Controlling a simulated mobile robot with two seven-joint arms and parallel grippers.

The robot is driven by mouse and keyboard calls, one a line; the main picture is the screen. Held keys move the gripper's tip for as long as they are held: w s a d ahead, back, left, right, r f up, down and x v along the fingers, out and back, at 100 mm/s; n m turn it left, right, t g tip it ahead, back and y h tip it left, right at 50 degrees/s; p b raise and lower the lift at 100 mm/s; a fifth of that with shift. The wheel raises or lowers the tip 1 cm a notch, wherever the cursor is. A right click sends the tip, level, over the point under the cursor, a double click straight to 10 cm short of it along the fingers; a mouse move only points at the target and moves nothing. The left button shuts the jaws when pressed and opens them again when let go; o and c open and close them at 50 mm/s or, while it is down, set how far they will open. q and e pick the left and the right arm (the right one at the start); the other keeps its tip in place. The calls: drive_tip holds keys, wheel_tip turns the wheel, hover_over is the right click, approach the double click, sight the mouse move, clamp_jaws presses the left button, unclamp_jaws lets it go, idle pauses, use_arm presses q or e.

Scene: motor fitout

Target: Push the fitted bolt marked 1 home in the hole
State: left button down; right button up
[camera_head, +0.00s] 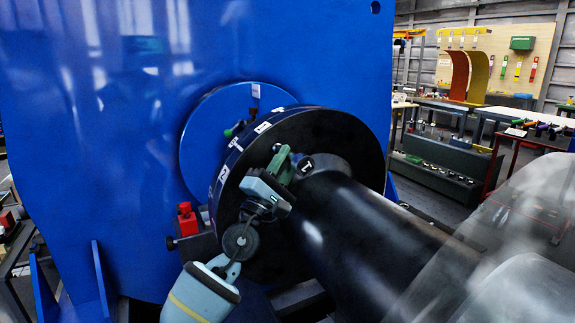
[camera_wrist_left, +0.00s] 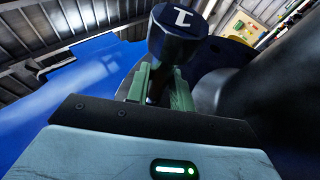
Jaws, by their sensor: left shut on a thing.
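The bolt marked 1 (camera_head: 307,164) has a dark round head with a white mark. It also shows large in the left wrist view (camera_wrist_left: 180,32). My left gripper (camera_head: 283,162) is shut on the bolt just below its head, with the green fingers (camera_wrist_left: 160,86) on either side of the shank. The bolt is at the face of the black flange (camera_head: 341,133), beside the thick black shaft (camera_head: 350,228). The hole and the bolt's tip are hidden, so I cannot tell how deep it sits. My right gripper is not in view.
A blue flange (camera_head: 205,128) stands behind the black flange, against a large blue housing (camera_head: 90,110). White labels mark the black flange's rim. A red block (camera_head: 187,218) is at its lower left. Benches and a tool board (camera_head: 540,45) stand far right.

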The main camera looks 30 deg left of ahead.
use_arm(q)
drive_tip(key=shift+w+a+r+b, duration=0.1)
drive_tip(key=shift+w+a+b, duration=0.2)
drive_tip(key=shift+a+b, duration=0.15)
drive_tip(key=shift+w+a+b, duration=0.25)
drive_tip(key=shift+a+b, duration=0.1)
drive_tip(key=shift+a, duration=0.2)
drive_tip(key=shift+w+a+b, duration=0.2)
drive_tip(key=shift+a+b, duration=0.1)
drive_tip(key=shift+a, duration=0.05)
drive_tip(key=shift+w+a+b, duration=0.35)
drive_tip(key=shift+a+b, duration=0.3)
idle(0.3)
drive_tip(key=c, duration=1.1)
unclamp_jaws()
drive_tip(key=shift+c, duration=0.2)
approach(277, 151)
drive_tip(key=shift+w+r, duration=0.1)
drive_tip(key=shift+w, duration=0.85)
